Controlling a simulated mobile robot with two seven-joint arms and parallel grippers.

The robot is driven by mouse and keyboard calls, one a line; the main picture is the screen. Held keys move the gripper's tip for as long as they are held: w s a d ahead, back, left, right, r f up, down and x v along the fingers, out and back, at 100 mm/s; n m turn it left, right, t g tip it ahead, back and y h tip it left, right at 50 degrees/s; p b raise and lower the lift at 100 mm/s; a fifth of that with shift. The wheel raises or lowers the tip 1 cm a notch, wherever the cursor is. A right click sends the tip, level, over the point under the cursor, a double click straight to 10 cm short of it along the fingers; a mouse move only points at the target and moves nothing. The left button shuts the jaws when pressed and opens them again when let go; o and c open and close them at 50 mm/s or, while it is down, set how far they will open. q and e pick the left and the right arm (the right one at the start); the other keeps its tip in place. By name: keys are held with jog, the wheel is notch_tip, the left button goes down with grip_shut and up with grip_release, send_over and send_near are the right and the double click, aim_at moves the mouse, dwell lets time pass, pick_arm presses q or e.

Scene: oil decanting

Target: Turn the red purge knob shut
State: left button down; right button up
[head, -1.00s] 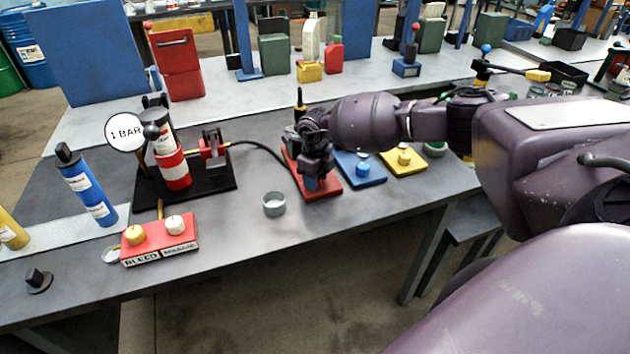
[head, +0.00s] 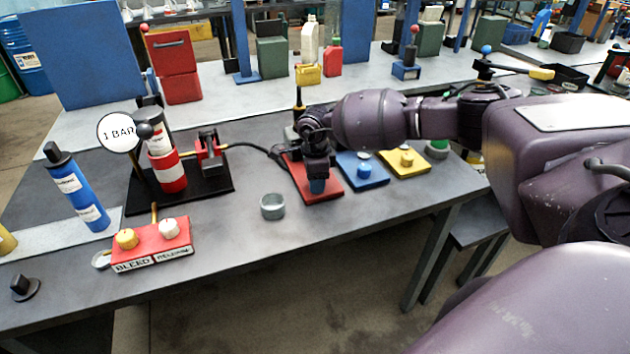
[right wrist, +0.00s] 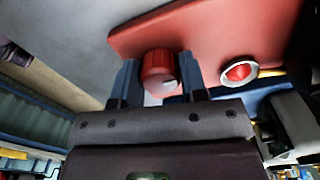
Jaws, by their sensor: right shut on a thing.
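The red purge knob (right wrist: 159,70) sits on a red plate (right wrist: 205,35) in the right wrist view. It stands between the two blue-grey fingers of my right gripper (right wrist: 160,82), which is shut on it. A pale mark shows on the knob's side. In the head view, my right gripper (head: 317,186) points down over the red plate (head: 335,184) on the grey bench, and hides the knob. My left gripper is out of view.
Blue (head: 372,178) and yellow (head: 412,168) plates with knobs stand to the right. A grey cup (head: 272,206) stands left of the red plate. A dark hose (head: 262,149) runs behind.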

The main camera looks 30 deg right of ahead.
jog(key=shift+w+r, duration=0.1)
jog(key=shift+r, duration=0.1)
dwell(0.3)
jog(key=o, duration=0.9)
jog(key=shift+f, duration=0.1)
notch_tip(320, 180, up, 11)
jog(key=shift+f, duration=0.1)
dwell(0.3)
